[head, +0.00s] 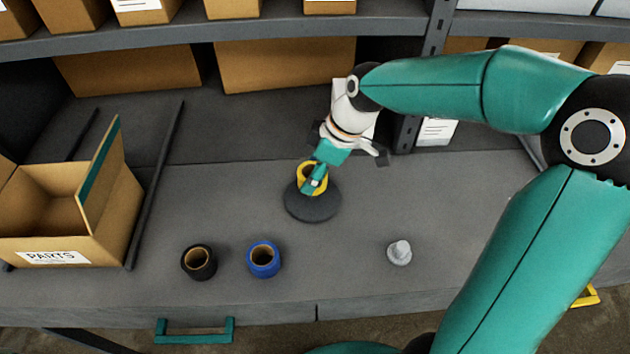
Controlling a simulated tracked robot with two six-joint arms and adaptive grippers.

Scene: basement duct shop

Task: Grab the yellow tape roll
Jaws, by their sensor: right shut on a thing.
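The yellow tape roll (303,172) is over a round dark disc (313,208) near the middle of the bench. I cannot tell whether it rests on the disc or is held just above it. My right gripper (315,182) reaches down from above and is shut on the yellow tape roll, with a teal finger across its near side. The gripper hides part of the roll. My left gripper is not in view.
A black tape roll (199,262) and a blue tape roll (263,259) stand nearer the front edge. A small grey piece (399,252) sits to the right. An open PARTS box (113,236) is at the left. A shelf (240,29) with cartons runs behind.

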